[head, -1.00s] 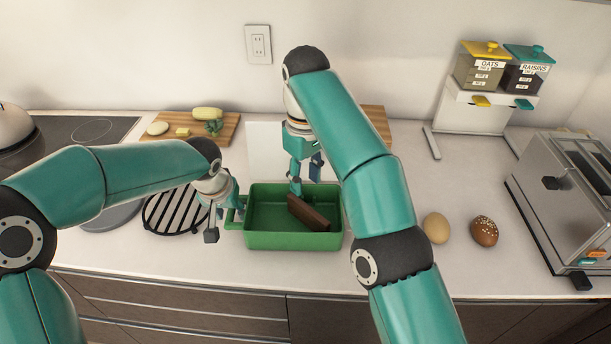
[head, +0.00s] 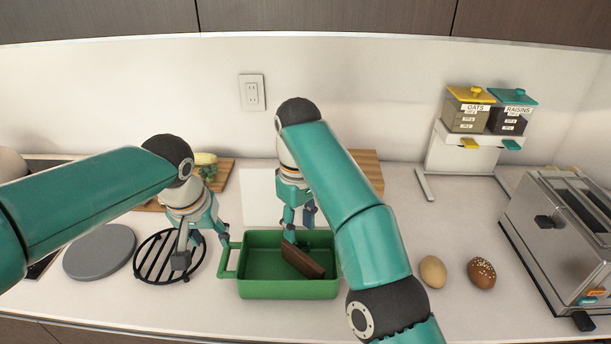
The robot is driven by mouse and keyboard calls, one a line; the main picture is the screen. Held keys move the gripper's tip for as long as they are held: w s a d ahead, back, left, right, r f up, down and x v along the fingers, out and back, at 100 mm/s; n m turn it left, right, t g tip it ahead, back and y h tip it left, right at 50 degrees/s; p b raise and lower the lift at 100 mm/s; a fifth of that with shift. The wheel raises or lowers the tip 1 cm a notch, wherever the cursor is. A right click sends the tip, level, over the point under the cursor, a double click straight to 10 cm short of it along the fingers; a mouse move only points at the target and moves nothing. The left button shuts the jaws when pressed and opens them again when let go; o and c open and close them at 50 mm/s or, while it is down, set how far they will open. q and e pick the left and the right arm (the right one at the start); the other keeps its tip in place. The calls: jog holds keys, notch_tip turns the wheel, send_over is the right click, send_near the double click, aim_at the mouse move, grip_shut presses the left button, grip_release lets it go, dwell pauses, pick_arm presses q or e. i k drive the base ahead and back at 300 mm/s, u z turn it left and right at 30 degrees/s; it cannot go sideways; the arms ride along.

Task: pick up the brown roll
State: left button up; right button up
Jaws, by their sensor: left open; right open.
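The brown roll (head: 481,273), round with pale specks on top, sits on the counter at the right, beside a plain tan egg-shaped item (head: 433,272). My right gripper (head: 298,220) is open over the back of a green tray (head: 288,291), near a dark brown block (head: 303,261) that leans inside it; I cannot tell whether it touches the block. My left gripper (head: 203,254) is open above a black round rack, left of the green tray. Both grippers are well to the left of the brown roll.
A steel toaster (head: 560,235) stands right of the roll. A dispenser of oats and raisins (head: 483,125) stands behind. The black rack (head: 157,262) and a grey disc (head: 99,252) lie at left. My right arm crosses between the tray and the roll.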

aim_at(482, 273)
jog(key=k, duration=1)
